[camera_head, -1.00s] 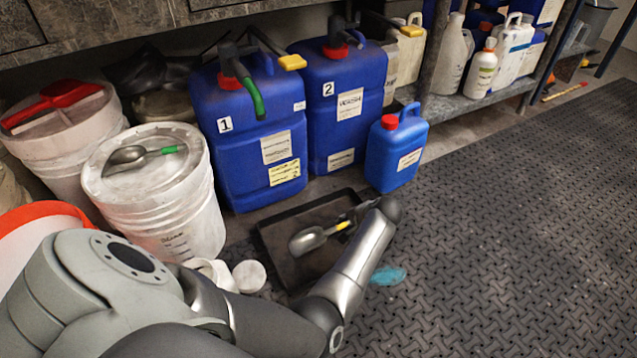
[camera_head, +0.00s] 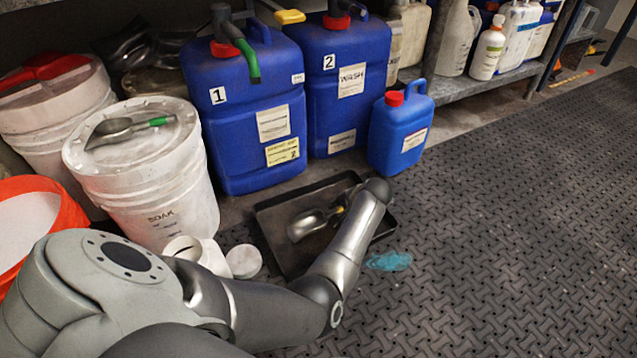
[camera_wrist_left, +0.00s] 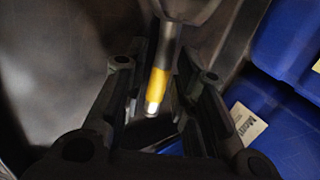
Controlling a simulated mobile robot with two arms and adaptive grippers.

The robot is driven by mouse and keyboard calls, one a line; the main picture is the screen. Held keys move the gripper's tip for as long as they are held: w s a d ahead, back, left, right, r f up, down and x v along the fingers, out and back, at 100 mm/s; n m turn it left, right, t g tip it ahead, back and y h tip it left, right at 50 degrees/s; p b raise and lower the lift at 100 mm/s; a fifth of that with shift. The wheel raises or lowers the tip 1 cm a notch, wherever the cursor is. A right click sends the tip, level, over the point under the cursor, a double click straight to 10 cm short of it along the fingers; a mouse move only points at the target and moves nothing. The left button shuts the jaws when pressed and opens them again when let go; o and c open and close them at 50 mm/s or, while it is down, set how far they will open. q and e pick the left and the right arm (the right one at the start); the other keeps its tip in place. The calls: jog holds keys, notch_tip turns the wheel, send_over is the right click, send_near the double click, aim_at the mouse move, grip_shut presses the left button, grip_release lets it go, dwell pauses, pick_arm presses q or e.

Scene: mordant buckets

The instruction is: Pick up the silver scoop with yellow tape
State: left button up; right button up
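The silver scoop with yellow tape (camera_head: 307,224) lies in the black tray (camera_head: 268,236) in the head view. Its bowl points left, and its handle runs toward my left gripper (camera_head: 348,198), which is partly hidden by my wrist. In the left wrist view, the yellow-taped handle (camera_wrist_left: 160,84) with its pale end lies between the two dark fingers of the left gripper (camera_wrist_left: 155,75). The fingers stand apart, and I see no clear grip on the handle. My right gripper is not in view.
A second scoop with green tape (camera_head: 115,130) lies on the white bucket lid. Blue jugs 1 (camera_head: 235,160) and 2 (camera_head: 345,110) and a small blue jug (camera_head: 398,135) stand behind the tray. The floor farther right is clear.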

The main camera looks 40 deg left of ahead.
pick_arm(q)
jog(key=shift+w+a+f+b, duration=0.1)
jog(key=shift+a+f+b, duration=0.2)
jog(key=shift+f, duration=0.3)
jog(key=shift+r, duration=0.1)
jog(key=shift+c, duration=0.4)
grip_shut()
jog(key=shift+r, duration=0.15)
